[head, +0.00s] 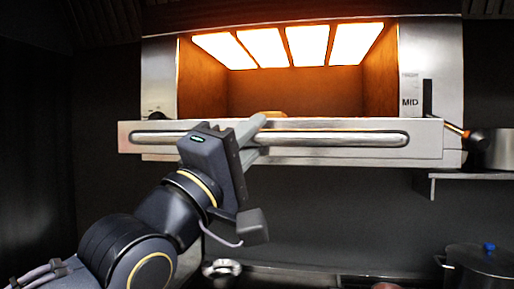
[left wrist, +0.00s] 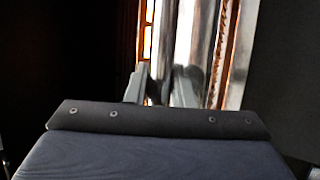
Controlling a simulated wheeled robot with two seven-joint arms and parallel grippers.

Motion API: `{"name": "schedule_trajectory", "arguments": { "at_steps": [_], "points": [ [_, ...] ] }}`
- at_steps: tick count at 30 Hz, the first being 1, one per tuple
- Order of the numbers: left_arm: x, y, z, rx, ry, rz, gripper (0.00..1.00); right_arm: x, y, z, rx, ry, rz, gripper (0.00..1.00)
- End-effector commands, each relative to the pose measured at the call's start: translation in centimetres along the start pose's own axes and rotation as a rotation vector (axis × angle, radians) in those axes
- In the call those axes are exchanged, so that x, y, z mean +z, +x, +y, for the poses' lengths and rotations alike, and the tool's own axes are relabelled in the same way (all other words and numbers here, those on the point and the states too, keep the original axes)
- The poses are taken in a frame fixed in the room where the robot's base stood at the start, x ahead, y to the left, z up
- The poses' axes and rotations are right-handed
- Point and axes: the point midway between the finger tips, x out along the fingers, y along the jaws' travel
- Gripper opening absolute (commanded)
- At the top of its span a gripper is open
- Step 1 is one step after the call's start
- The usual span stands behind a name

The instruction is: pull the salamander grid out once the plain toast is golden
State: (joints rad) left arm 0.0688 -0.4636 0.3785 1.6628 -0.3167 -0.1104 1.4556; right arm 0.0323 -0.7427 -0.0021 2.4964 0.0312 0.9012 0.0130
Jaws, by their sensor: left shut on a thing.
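The salamander (head: 431,70) is a steel unit with glowing white-orange heating panels (head: 290,45) on top. Its grid front (head: 300,127) is a wide steel panel with a long horizontal handle bar (head: 340,139). My left gripper (head: 255,130) is shut on the handle bar left of its middle; the bar also runs between its fingers in the left wrist view (left wrist: 182,45). A small golden-brown edge of what looks like the toast (head: 270,114) shows just over the grid front; the rest is hidden, so its browning is hard to judge. My right gripper is out of view.
A slider marked MID (head: 427,98) is on the salamander's right face. A steel pot (head: 494,148) stands on a shelf at right. A lidded pot (head: 484,262) with a blue knob is at lower right. The space before the grid is otherwise open.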

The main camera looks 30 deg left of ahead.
Motion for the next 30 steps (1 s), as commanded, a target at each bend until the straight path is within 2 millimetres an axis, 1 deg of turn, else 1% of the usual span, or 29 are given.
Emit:
{"name": "schedule_trajectory", "arguments": {
  "at_steps": [3, 14, 15, 19, 26, 28, 30],
  "points": [
    [0.2, -0.3, 0.0, -0.004, 0.000, -0.001, 0.00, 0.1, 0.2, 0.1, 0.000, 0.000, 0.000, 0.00],
    [0.2, -0.4, 0.1, -0.005, 0.000, -0.001, 0.00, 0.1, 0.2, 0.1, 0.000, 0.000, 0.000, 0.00],
    [0.2, -0.3, 0.1, -0.005, 0.000, -0.001, 0.27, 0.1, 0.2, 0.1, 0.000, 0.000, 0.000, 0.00],
    [0.2, -0.3, 0.2, -0.003, 0.000, 0.000, 0.43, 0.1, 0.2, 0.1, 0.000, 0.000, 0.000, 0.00],
    [0.2, -0.4, 0.2, -0.002, 0.000, 0.000, 0.43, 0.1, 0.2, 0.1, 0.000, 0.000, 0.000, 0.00],
    [0.2, -0.6, 0.2, -0.001, 0.000, 0.000, 0.43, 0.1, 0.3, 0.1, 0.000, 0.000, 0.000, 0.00],
    [0.3, -1.3, 0.2, 0.001, 0.000, -0.001, 0.43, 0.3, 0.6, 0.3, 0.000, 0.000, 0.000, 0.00]
  ]
}}
